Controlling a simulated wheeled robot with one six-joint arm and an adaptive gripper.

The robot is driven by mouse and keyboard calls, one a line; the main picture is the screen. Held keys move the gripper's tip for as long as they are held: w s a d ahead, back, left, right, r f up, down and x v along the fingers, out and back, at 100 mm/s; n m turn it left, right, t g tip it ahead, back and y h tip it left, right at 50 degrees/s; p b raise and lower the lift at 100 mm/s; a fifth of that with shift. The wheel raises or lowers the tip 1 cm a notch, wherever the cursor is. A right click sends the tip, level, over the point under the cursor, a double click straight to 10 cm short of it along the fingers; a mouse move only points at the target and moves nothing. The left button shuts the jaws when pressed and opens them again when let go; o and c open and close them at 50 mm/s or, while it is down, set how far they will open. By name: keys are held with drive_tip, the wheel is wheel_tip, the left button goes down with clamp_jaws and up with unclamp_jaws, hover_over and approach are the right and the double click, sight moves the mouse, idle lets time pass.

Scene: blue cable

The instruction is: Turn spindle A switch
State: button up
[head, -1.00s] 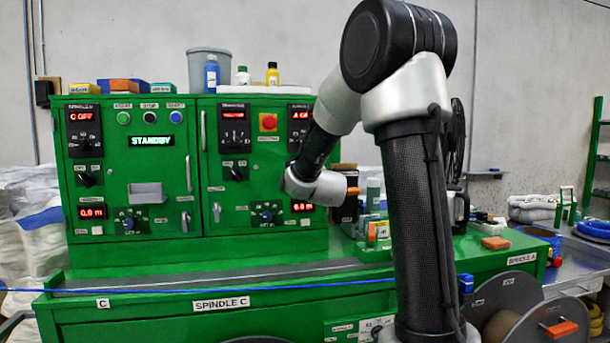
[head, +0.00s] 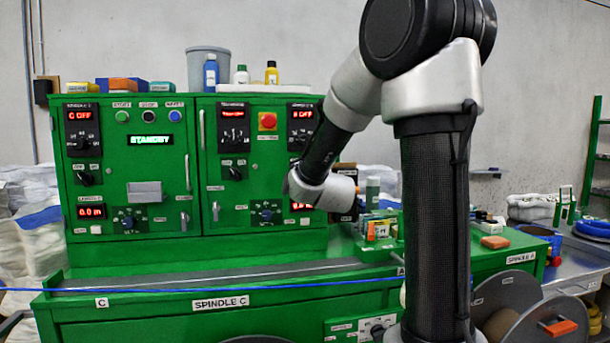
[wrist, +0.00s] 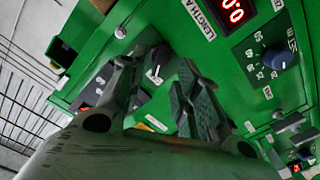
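The spindle A display (head: 301,114) reads A OFF at the upper right of the green cabinet, with a dark selector knob (head: 299,139) below it. My arm's end covers the area below that. In the wrist view my gripper (wrist: 162,98) has its two dark fingers apart, pointing at the green panel. A small dark rotary switch (wrist: 157,68) with a white pointer line shows between and beyond the fingertips. I cannot tell whether they touch it, and its label is not readable. In the head view the gripper is mostly hidden by my arm.
The length A display (wrist: 235,12) and its blue-grey knob (wrist: 281,54) lie right of the fingers in the wrist view. A red emergency button (head: 267,121) and a door handle (head: 203,130) are on the cabinet. A blue cable (head: 215,287) runs across the front of the bench.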

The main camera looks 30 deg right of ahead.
drive_tip(key=v, duration=0.6)
drive_tip(key=shift+s, duration=0.3)
